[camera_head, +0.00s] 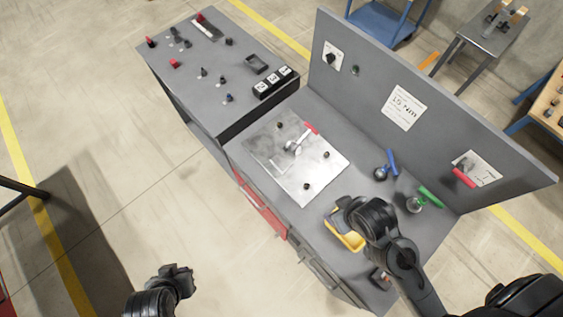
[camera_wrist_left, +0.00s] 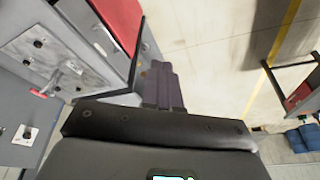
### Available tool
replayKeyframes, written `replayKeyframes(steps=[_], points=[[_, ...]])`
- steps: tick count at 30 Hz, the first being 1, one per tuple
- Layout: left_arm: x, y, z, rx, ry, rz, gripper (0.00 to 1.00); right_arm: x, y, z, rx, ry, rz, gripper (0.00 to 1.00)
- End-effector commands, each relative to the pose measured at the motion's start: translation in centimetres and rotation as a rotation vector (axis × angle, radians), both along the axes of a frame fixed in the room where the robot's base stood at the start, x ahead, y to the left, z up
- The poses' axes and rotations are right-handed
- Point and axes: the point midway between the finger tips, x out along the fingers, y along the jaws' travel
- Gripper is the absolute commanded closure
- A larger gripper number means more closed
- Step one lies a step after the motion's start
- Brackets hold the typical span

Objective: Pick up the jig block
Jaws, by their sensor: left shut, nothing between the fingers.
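I cannot tell for sure which thing is the jig block. A small dark block with a reddish part (camera_head: 380,279) sits at the front right of the bench, beside my right arm. My left gripper (camera_head: 180,277) is over the open floor, left of the bench and away from everything on it. In the left wrist view its fingers (camera_wrist_left: 162,84) are together with nothing between them. My right gripper (camera_head: 352,212) is over a yellow bin (camera_head: 340,236) and covers part of it. Its fingers are too hidden to tell their state.
A metal plate (camera_head: 318,170) with a red-handled clamp (camera_head: 295,146) lies on the bench. Blue (camera_head: 392,162) and green (camera_head: 430,197) handled tools stand near the upright panel (camera_head: 440,130). The left table (camera_head: 195,85) holds several small parts and a black numbered block (camera_head: 274,84).

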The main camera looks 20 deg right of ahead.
Motion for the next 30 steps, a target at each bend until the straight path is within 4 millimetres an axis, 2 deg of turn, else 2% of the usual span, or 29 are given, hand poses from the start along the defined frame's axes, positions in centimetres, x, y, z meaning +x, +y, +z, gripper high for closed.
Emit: replayKeyframes(steps=[5, 6, 25, 30], points=[[0.0, 0.06, -0.01, 0.002, 0.0, -0.001, 1.0, 0.07, 0.11, 0.05, 0.004, -0.001, -0.002, 0.45], [0.0, 0.07, -0.01, 0.002, 0.0, -0.001, 0.97, 0.07, 0.12, 0.06, 0.004, -0.001, -0.003, 0.45], [0.0, 0.11, -0.02, 0.004, 0.0, -0.003, 0.0, 0.09, -0.04, 0.05, -0.002, -0.002, 0.002, 0.45], [0.0, 0.07, -0.02, 0.003, 0.001, -0.001, 0.0, 0.08, -0.13, 0.04, -0.006, -0.003, 0.003, 0.45]])
